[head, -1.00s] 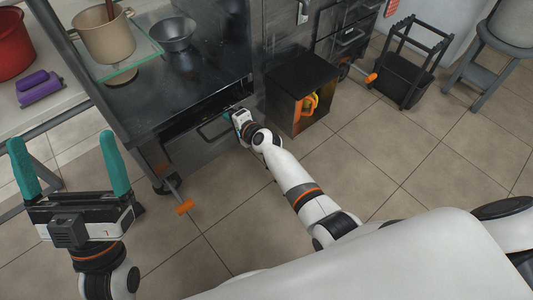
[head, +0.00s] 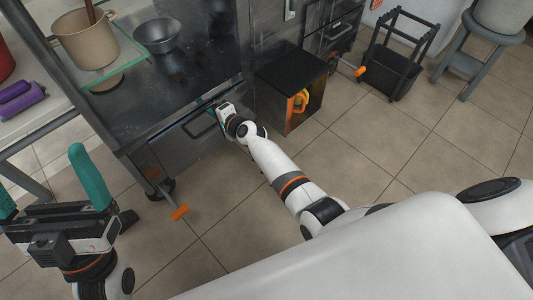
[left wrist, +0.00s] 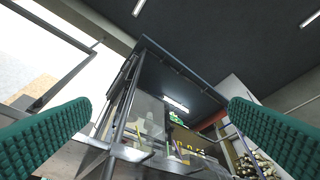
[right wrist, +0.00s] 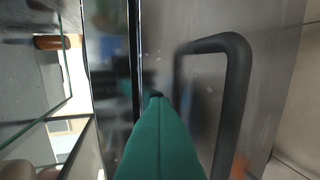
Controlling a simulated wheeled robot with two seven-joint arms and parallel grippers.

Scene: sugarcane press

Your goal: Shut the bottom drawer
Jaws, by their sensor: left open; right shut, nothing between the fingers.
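The bottom drawer (head: 182,150) is the low grey metal front of the dark cabinet, with a dark bar handle (head: 192,131). In the head view its front looks nearly flush with the cabinet. My right gripper (head: 213,108) is shut and empty at the drawer's upper edge, near its right end. In the right wrist view the green fingertips (right wrist: 156,97) press at or just before the metal front, beside the handle (right wrist: 240,65), not around it; exact contact is unclear. My left gripper (head: 40,172) is open and empty, raised at the left, away from the drawer.
A black box (head: 292,90) with an orange part stands on the floor right of the drawer. A black frame cart (head: 395,75) and a grey stool (head: 470,60) are farther right. An orange-tipped lever (head: 180,212) sticks out below the drawer. The tiled floor in front is open.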

